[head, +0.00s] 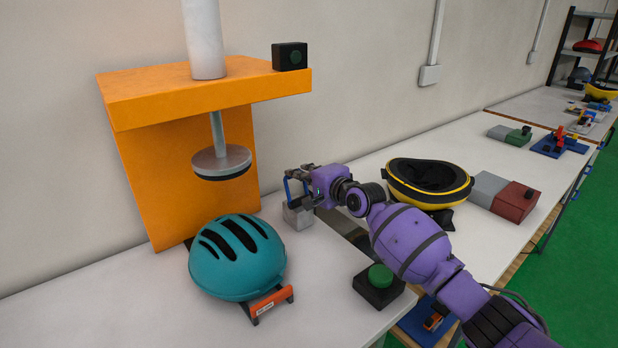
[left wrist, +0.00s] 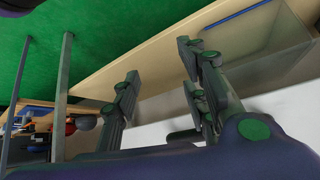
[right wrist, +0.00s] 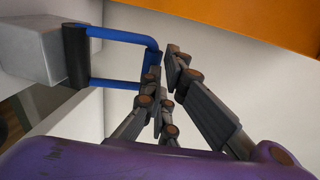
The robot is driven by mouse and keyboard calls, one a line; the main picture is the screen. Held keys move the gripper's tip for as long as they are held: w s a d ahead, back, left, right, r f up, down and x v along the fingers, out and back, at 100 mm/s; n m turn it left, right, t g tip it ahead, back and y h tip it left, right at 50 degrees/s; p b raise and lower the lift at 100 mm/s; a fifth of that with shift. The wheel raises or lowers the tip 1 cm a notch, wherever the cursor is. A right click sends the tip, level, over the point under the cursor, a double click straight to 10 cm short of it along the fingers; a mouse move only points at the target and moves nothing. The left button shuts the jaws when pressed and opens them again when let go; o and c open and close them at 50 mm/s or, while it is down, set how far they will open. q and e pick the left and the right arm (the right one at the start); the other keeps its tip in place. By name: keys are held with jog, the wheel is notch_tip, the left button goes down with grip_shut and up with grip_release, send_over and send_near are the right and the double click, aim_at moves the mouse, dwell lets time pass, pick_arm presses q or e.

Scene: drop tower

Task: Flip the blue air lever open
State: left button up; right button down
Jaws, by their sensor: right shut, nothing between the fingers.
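The blue air lever (right wrist: 122,36) is a U-shaped handle hinged on a black pivot at a grey block (right wrist: 32,50). In the head view the blue lever (head: 287,188) stands upright over the grey block (head: 299,216), partly hidden by my right gripper (head: 300,174). In the right wrist view my right gripper (right wrist: 165,66) is shut and empty, its fingertips right beside the lever's outer bar; I cannot tell whether they touch. My left gripper (left wrist: 158,68) is open and empty in the left wrist view and is out of the head view.
An orange press frame (head: 180,175) with a round plunger (head: 221,162) stands left, a teal helmet (head: 237,257) in front. A green button box (head: 379,287) sits near the table edge. A yellow-black helmet (head: 428,183) lies beyond my right arm. White table is clear at front left.

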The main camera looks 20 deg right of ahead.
jog(key=shift+w+a+f, duration=0.2)
jog(key=shift+w+f, duration=0.15)
jog(key=shift+w, duration=0.25)
pick_arm(q)
jog(key=shift+s+f, duration=0.4)
jog(key=shift+s, duration=0.05)
pick_arm(e)
jog(key=shift+w+a, duration=0.15)
jog(key=shift+w, duration=0.3)
pick_arm(q)
jog(key=shift+b, duration=0.3)
jog(key=shift+w+r, duration=0.2)
